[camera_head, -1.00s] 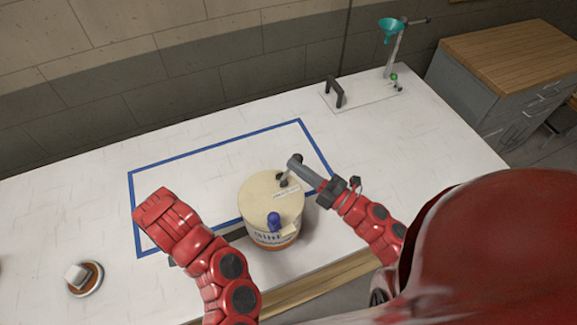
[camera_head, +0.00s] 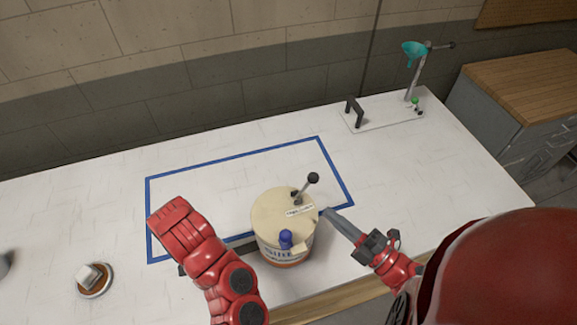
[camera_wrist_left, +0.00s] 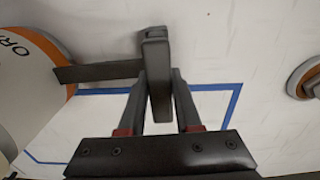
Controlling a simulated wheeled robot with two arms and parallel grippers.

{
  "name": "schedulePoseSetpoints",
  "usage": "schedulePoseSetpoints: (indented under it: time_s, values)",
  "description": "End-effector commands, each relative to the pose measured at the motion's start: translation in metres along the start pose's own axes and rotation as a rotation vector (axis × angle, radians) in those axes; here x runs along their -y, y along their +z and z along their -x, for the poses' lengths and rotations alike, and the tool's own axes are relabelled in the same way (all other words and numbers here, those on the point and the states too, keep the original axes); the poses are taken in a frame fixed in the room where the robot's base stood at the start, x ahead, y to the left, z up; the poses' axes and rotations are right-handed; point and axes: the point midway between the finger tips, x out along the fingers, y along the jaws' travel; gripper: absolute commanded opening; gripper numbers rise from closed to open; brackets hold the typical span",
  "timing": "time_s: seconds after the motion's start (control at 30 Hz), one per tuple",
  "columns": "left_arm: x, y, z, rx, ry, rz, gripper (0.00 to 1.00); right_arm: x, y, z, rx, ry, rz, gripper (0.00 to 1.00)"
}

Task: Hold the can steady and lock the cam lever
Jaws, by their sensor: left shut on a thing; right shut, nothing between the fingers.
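A cream-topped can (camera_head: 268,213) stands at the front edge of the blue-outlined area. On its lid are a blue cap (camera_head: 286,237), a small label (camera_head: 299,210) and the cam lever (camera_head: 306,186), whose black knob points up and to the right. A dark side handle (camera_head: 243,241) sticks out to the left of the can. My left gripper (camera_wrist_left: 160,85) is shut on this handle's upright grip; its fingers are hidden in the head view. My right gripper (camera_head: 326,212) is shut and empty, its tip beside the lid's right edge, below the lever. Contact there is unclear.
Blue tape (camera_head: 233,159) marks a rectangle on the white table. A small dish (camera_head: 96,281) with a white block sits at the front left.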

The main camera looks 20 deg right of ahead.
Motion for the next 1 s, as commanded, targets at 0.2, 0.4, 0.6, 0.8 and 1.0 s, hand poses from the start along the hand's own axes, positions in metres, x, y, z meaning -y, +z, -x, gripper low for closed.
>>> schedulePoseSetpoints:
  time_s: [0.2,0.4,0.6,0.8,1.0]
  values:
    - [-0.0007,-0.0001,0.0002,0.0,0.002,-0.001,0.34,0.0,0.0,0.0002,0.0,0.0,0.0,0.0]
    - [-0.0006,0.0,0.0001,0.0,0.001,-0.001,0.67,0.0001,0.0002,0.0002,0.001,0.0,0.0,0.0]
    - [-0.0005,0.0,0.0001,0.0,0.001,-0.001,0.67,0.0002,0.0003,0.0001,0.001,0.0,0.0,0.0]
    - [-0.0004,-0.0001,0.0001,0.0,0.001,-0.001,0.67,0.0002,0.0003,0.0001,0.001,0.0,0.0,0.0]
    - [-0.0004,0.0,0.0001,0.0,0.001,-0.001,0.67,0.0002,0.0003,0.0001,0.001,0.0,0.0,0.0]
